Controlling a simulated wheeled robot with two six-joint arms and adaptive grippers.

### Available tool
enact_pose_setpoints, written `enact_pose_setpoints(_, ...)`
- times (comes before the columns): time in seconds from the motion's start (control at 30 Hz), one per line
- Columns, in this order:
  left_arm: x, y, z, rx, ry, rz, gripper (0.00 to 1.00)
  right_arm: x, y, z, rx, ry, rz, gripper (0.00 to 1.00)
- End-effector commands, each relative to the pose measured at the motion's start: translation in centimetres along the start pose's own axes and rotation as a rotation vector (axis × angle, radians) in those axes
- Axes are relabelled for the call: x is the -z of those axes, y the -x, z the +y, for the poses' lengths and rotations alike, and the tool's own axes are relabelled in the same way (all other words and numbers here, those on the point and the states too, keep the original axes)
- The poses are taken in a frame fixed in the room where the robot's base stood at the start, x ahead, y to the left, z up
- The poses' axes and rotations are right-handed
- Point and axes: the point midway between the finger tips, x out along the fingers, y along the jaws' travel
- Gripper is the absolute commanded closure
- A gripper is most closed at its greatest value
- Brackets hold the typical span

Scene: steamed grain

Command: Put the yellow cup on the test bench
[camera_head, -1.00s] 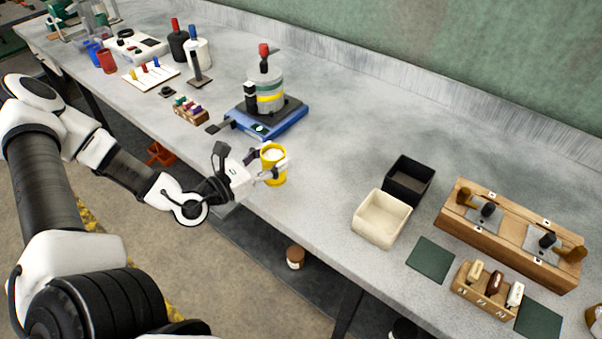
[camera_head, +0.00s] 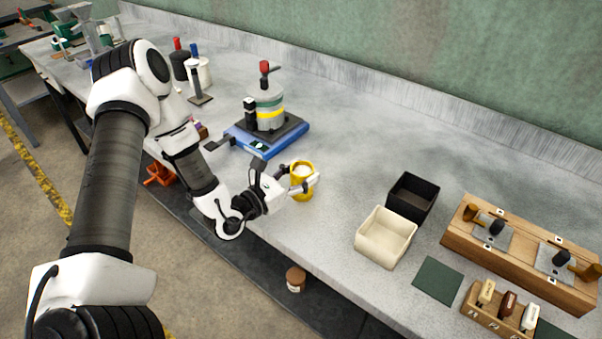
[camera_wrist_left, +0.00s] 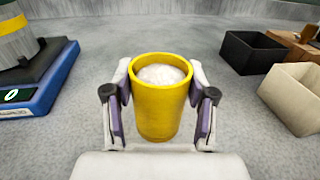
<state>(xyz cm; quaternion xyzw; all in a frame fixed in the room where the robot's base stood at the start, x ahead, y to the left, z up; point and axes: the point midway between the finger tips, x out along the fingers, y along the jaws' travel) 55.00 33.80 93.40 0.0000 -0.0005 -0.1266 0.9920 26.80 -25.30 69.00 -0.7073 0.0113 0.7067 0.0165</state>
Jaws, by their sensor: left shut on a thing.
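The yellow cup (camera_head: 302,188) holds white grainy contents and is upright. My left gripper (camera_head: 303,182) is shut on the cup, with a finger on each side of it. In the left wrist view the cup (camera_wrist_left: 159,105) sits between the two fingers of the left gripper (camera_wrist_left: 160,110). The cup is over the front part of the grey test bench (camera_head: 340,160). I cannot tell whether its base touches the bench top. My right gripper is not in view.
A blue scale (camera_head: 262,146) bearing a grey canister (camera_head: 267,108) stands behind and left of the cup. A cream bin (camera_head: 385,238) and a black bin (camera_head: 413,198) stand to the right. The bench between scale and bins is clear.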

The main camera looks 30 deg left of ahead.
Motion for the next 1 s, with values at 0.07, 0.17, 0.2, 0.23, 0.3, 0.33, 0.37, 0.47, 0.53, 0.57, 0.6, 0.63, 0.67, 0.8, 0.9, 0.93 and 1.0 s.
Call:
enact_pose_setpoints(0.07, 0.2, 0.0, 0.0, 0.0, 0.0, 0.0, 0.34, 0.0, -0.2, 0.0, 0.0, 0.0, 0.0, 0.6)
enact_pose_setpoints(0.17, 0.1, 0.0, 0.0, 0.0, 0.0, 0.0, 0.19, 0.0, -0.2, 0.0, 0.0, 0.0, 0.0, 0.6)
enact_pose_setpoints(0.2, 0.1, 0.0, 0.0, 0.0, 0.0, 0.0, 0.19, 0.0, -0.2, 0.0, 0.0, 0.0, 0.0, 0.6)
enact_pose_setpoints(0.23, 0.1, 0.0, 0.0, 0.0, 0.0, 0.0, 0.19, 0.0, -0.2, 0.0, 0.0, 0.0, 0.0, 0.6)
enact_pose_setpoints(0.3, 0.1, 0.0, 0.0, 0.0, 0.0, 0.0, 0.19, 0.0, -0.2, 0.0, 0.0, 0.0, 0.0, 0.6)
enact_pose_setpoints(0.33, 0.1, 0.0, 0.0, 0.0, 0.0, 0.0, 0.19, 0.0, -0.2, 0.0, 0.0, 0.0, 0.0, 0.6)
enact_pose_setpoints(0.37, 0.1, 0.0, 0.0, 0.0, 0.0, 0.0, 0.19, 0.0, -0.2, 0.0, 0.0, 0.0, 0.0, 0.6)
enact_pose_setpoints(0.47, -0.2, 0.0, 0.0, 0.0, 0.0, 0.0, 0.19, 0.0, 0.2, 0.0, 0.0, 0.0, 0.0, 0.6)
enact_pose_setpoints(0.53, -0.2, 0.3, 0.1, -0.002, 0.002, 0.001, 0.19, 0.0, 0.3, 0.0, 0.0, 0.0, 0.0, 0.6)
enact_pose_setpoints(0.57, -0.2, 0.7, 0.1, -0.003, 0.003, 0.001, 0.19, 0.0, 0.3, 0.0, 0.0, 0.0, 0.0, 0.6)
enact_pose_setpoints(0.6, -0.1, 1.2, 0.2, -0.005, 0.004, 0.002, 0.19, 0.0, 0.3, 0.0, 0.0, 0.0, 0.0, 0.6)
enact_pose_setpoints(0.63, -0.1, 1.8, 0.2, -0.005, 0.005, 0.002, 0.19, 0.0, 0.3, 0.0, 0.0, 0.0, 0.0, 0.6)
enact_pose_setpoints(0.67, -0.2, 2.4, 0.2, -0.006, 0.007, 0.001, 0.19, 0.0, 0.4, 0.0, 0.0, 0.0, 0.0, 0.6)
enact_pose_setpoints(0.8, -0.4, 5.3, 0.2, -0.007, 0.008, 0.001, 0.19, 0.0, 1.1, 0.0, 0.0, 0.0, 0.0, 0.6)
enact_pose_setpoints(0.9, -0.6, 7.4, 0.2, -0.008, 0.008, 0.0, 0.19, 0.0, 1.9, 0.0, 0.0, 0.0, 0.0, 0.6)
enact_pose_setpoints(0.93, -0.6, 8.0, 0.2, -0.008, 0.007, 0.001, 0.19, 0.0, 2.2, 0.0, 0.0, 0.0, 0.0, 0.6)
enact_pose_setpoints(1.0, -0.6, 9.2, 0.1, -0.007, 0.006, 0.0, 0.19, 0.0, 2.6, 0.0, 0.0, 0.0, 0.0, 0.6)
